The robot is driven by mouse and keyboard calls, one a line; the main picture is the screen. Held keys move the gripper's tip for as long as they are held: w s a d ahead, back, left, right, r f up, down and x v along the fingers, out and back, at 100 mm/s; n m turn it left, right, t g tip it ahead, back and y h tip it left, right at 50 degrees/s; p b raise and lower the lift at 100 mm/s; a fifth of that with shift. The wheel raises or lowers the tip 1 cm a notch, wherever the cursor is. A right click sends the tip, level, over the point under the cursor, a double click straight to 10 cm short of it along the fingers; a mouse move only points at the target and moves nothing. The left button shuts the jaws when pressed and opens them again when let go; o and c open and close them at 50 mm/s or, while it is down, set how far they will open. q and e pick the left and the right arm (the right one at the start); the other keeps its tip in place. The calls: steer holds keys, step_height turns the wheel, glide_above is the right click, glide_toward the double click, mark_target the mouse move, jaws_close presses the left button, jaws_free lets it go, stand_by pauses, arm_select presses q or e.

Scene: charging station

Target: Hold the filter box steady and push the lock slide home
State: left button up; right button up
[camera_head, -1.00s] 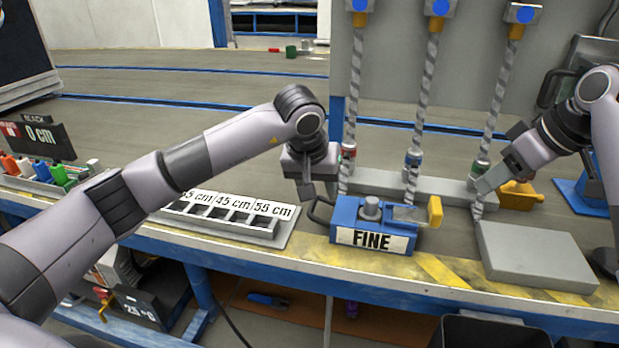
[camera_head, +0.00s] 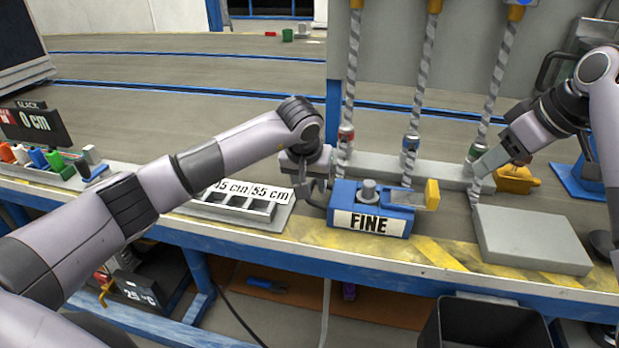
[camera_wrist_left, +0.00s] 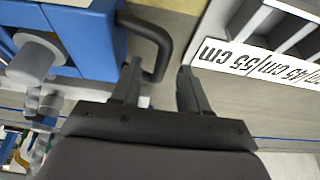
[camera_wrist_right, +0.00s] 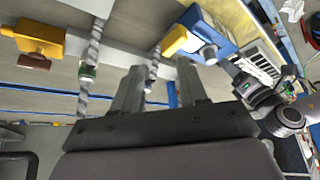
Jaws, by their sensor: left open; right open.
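The blue filter box (camera_head: 345,197), labelled FINE, sits upright on the bench. A yellow-ended lock slide (camera_head: 432,193) sticks out at its right side; its yellow end also shows in the right wrist view (camera_wrist_right: 175,41). A dark loop handle (camera_wrist_left: 158,40) is on the box's left side. My left gripper (camera_head: 314,190) is open at that handle. In the left wrist view its fingers (camera_wrist_left: 159,68) appear on either side of the handle's outer bar; contact is unclear. My right gripper (camera_head: 478,170) is open and empty, right of the slide and apart from it.
Striped hanging rods (camera_head: 420,85) stand behind the box. A grey block (camera_head: 530,240) lies to the right, with a yellow part (camera_head: 515,180) behind it. A tray marked in cm (camera_head: 240,205) is left of the box. The bench's front edge is close.

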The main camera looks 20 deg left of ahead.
arm_select(q)
jaws_close()
arm_select(e)
steer(key=c, duration=0.7)
steer(key=shift+w+a+f+m+h, duration=0.15)
steer(key=shift+a+f+m+h, duration=0.1)
steer(key=shift+a+m, duration=0.2)
steer(key=shift+w+a+f+m+h, duration=0.15)
steer(key=shift+a+m+h, duration=0.15)
steer(key=shift+m, duration=0.25)
jaws_close()
steer(key=shift+w+a+f+m+t+h, duration=0.45)
steer(key=shift+f+m, duration=0.7)
steer(key=shift+f, duration=0.7)
steer(key=shift+w+a+f+m+t+h, duration=0.2)
steer(key=shift+a+f+m+t+h, duration=0.3)
steer(key=shift+f+m, duration=1.05)
steer(key=shift+w+a+f+m+t+h, duration=0.3)
steer(key=shift+a+f+m, duration=0.4)
steer(key=shift+f, duration=1.45)
steer(key=shift+d, duration=0.1)
